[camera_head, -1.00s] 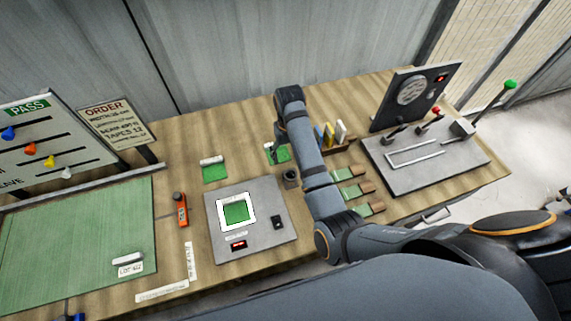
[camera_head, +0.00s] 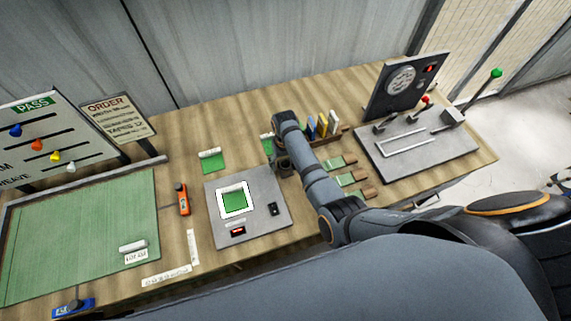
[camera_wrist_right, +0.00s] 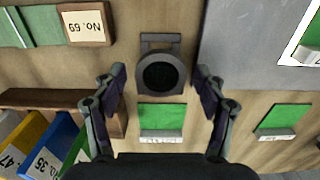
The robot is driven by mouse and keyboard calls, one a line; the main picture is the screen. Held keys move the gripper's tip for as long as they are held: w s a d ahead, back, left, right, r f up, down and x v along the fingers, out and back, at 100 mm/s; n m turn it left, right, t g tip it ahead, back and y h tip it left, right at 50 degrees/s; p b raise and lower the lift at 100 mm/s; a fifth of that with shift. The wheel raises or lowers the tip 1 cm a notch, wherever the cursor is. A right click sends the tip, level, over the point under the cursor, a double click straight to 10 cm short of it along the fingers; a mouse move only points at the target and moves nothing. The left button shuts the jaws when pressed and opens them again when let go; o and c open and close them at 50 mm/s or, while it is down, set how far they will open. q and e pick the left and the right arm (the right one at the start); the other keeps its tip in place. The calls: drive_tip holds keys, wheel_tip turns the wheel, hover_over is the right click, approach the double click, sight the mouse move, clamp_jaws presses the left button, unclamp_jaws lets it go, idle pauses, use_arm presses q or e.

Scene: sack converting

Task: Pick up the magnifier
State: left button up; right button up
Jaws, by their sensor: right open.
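The magnifier (camera_wrist_right: 161,72) is a dark, short round piece with a ring-shaped top and a flat bracket, standing on the wooden bench. In the head view the magnifier (camera_head: 286,168) shows as a small dark cup by the grey panel's right edge, partly hidden by my right wrist. My right gripper (camera_wrist_right: 160,76) is open and empty, with one fingertip on each side of the magnifier in the wrist view. Both fingers look apart from it; the height gap is hard to tell. In the head view my right gripper (camera_head: 280,152) is mostly hidden behind its wrist. My left gripper is out of view.
A grey panel (camera_head: 214,200) with a lit screen lies left of the magnifier. A green sample (camera_wrist_right: 161,118) lies close by. A wooden rack (camera_wrist_right: 40,98) of coloured cards and several tagged green swatches (camera_head: 345,180) are near. A lever machine (camera_head: 408,160) stands at right.

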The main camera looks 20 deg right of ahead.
drive_tip(key=c, duration=1.2)
drive_tip(key=shift+r, duration=0.1)
drive_tip(key=shift+c, duration=0.2)
